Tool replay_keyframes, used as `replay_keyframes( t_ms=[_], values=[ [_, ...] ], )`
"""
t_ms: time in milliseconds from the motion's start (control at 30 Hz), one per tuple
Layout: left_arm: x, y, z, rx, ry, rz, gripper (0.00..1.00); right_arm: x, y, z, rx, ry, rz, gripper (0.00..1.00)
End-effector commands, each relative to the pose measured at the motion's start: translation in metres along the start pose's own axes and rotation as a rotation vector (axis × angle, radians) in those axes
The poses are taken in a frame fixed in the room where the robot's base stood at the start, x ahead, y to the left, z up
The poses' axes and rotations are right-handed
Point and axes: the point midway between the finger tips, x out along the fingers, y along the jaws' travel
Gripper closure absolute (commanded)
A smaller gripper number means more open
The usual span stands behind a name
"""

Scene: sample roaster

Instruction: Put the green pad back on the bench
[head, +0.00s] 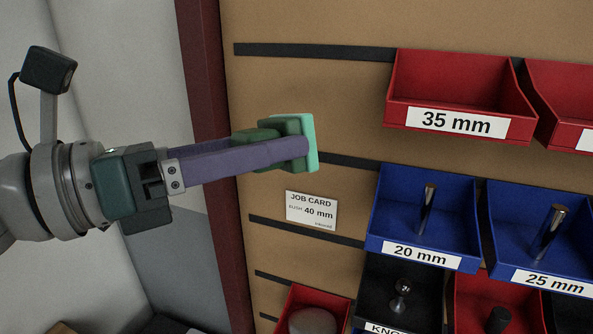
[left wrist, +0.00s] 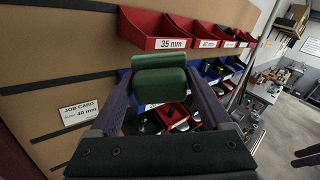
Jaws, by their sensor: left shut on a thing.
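The green pad (head: 311,143) is a light green plate with a darker green block behind it. My left gripper (head: 284,148) is shut on it and holds it in the air in front of the tan pegboard. In the left wrist view the pad's green block (left wrist: 160,82) sits between the two purple fingers. Two dark purple bars (left wrist: 307,156) at that view's right edge look like fingers of my right gripper; they are cut off and I cannot tell their state. No bench surface shows clearly near the pad.
The tan pegboard (head: 310,100) carries dark rails, a job card (head: 311,209) reading 40 mm, a red 35 mm bin (head: 455,95) and blue bins (head: 420,235) with metal parts. A counter with small items (left wrist: 270,88) is in the right background.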

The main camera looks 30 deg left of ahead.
Motion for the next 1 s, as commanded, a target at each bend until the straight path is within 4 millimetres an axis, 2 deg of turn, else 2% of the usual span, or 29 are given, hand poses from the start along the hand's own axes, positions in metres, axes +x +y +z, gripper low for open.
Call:
replay_keyframes(
  t_ms=[467, 733, 1000],
  values=[
    [-0.019, -0.066, 0.03, 0.007, 0.136, -0.493, 0.7, 0.0, 0.0, 0.0, 0.0, 0.0, 0.0, 0.5],
    [-0.02, -0.068, 0.036, 0.019, 0.108, -0.51, 0.7, 0.0, 0.001, 0.0, -0.002, 0.0, 0.002, 0.5],
    [-0.019, -0.067, 0.033, 0.015, 0.117, -0.501, 0.7, 0.0, 0.001, 0.0, -0.004, 0.0, 0.004, 0.5]
  ],
)
